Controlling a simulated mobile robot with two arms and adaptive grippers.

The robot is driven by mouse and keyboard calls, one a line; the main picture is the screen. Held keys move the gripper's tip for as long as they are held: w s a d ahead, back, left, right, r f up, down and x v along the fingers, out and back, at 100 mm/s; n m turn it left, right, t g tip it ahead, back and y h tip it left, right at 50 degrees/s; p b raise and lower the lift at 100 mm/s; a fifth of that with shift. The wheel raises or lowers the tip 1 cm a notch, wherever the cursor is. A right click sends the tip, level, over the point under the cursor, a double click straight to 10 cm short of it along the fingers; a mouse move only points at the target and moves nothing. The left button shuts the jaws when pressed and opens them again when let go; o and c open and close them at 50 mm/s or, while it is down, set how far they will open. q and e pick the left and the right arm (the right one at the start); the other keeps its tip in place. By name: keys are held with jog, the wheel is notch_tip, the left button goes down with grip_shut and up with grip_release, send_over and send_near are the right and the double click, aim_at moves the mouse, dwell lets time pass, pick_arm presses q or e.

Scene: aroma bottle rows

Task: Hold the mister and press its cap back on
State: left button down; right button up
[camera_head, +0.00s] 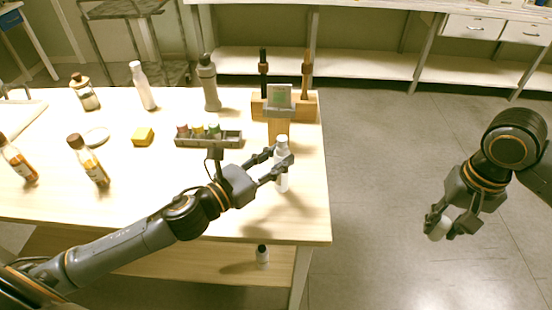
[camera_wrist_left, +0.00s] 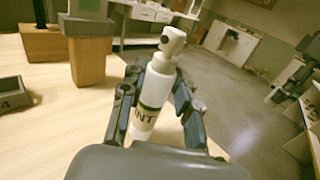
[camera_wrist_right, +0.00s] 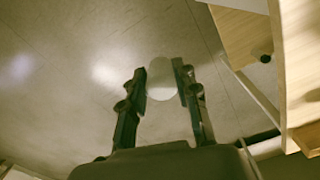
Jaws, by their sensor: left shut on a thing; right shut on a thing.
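The mister (camera_head: 282,146) is a white bottle standing upright near the right edge of the table. In the left wrist view the mister (camera_wrist_left: 157,88) shows its bare spray head and a label partly reading "NT". My left gripper (camera_head: 279,160) is shut on its body from the left. The cap (camera_head: 438,231) is a small, pale rounded piece. My right gripper (camera_head: 440,226) is shut on it, out over the floor to the right of the table. The cap (camera_wrist_right: 161,79) also shows between the fingertips in the right wrist view.
Behind the mister stand a wooden post with a small display (camera_head: 279,97) and a wooden rack (camera_head: 311,106). A grey tray of small bottles (camera_head: 225,141) lies left of them. Other bottles and a yellow block (camera_head: 143,137) are farther left. Open floor separates the table from my right gripper.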

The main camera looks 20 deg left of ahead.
pick_arm(q)
jog(key=shift+f, duration=0.2)
pick_arm(e)
jog(key=shift+f, duration=0.15)
pick_arm(q)
jog(key=c, duration=1)
grip_release()
jog(key=shift+r, duration=0.1)
jog(key=shift+r, duration=0.2)
pick_arm(e)
jog(key=shift+r, duration=0.25)
pick_arm(q)
jog(key=shift+s+a+f, duration=0.1)
jog(key=shift+s+f, duration=0.1)
pick_arm(e)
jog(key=shift+f, duration=0.2)
notch_tip(320, 180, down, 2)
jog(key=b, duration=0.2)
jog(key=shift+f+b, duration=0.2)
jog(key=shift+b, duration=0.15)
pick_arm(q)
jog(key=shift+v, duration=5.75)
pick_arm(e)
jog(key=shift+f, duration=0.15)
